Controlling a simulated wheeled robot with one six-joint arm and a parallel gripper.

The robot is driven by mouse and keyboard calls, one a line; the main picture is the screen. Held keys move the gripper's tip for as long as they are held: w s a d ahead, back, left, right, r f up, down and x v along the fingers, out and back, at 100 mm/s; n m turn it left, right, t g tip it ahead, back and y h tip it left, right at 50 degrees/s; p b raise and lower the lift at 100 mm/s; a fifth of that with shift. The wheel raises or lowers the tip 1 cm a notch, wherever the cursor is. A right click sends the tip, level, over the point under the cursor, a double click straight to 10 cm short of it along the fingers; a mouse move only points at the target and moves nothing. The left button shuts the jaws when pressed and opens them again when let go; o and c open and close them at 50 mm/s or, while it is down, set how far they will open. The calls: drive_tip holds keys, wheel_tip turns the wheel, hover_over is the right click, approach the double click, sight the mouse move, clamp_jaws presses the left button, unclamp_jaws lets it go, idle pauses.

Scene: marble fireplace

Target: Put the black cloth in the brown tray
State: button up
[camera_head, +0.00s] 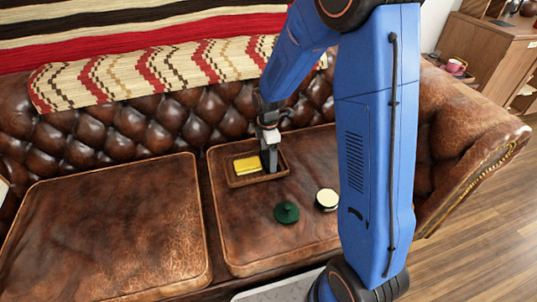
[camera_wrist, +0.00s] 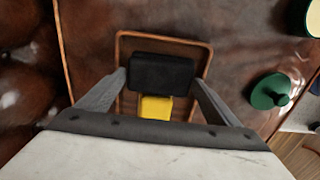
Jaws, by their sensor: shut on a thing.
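The black cloth (camera_wrist: 162,73) is a dark block-like bundle between the fingers of my gripper (camera_wrist: 160,77) in the wrist view. My gripper is shut on it. The brown tray (camera_wrist: 165,36) is right beneath, and the cloth appears within its rim. In the head view, my gripper (camera_head: 269,163) reaches down into the right part of the brown tray (camera_head: 262,180), which sits on the right seat cushion. I cannot tell whether the cloth touches the tray floor.
A yellow item (camera_head: 247,164) lies in the tray's left part. A green round object (camera_head: 286,212) and a cream-topped round container (camera_head: 327,199) stand on the same cushion. The left cushion (camera_head: 110,230) is clear. The tufted sofa back (camera_head: 130,122) rises behind the tray.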

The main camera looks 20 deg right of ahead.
sight(268, 158)
drive_tip(key=o, duration=1)
wheel_tip(268, 158, up, 16)
drive_tip(key=s+d+r+m+t, duration=0.1)
drive_tip(key=s+d+r+m, duration=0.25)
drive_tip(key=s+r, duration=0.3)
drive_tip(key=s+d+m+t, duration=0.1)
drive_tip(key=s+m, duration=0.3)
drive_tip(key=s, duration=0.4)
drive_tip(key=s+d+r+m+t, duration=0.1)
drive_tip(key=s+m, duration=0.4)
drive_tip(key=s, duration=0.3)
drive_tip(key=s+d+r+m+t, duration=0.1)
drive_tip(key=s+d+m, duration=0.1)
drive_tip(key=s+m, duration=0.3)
drive_tip(key=shift+s+r+m+t, duration=0.15)
drive_tip(key=shift+s+t, duration=0.05)
drive_tip(key=shift+s, duration=0.7)
drive_tip(key=shift+s+r+m+t, duration=0.1)
drive_tip(key=shift+s+t, duration=0.1)
drive_tip(key=shift+s, duration=0.65)
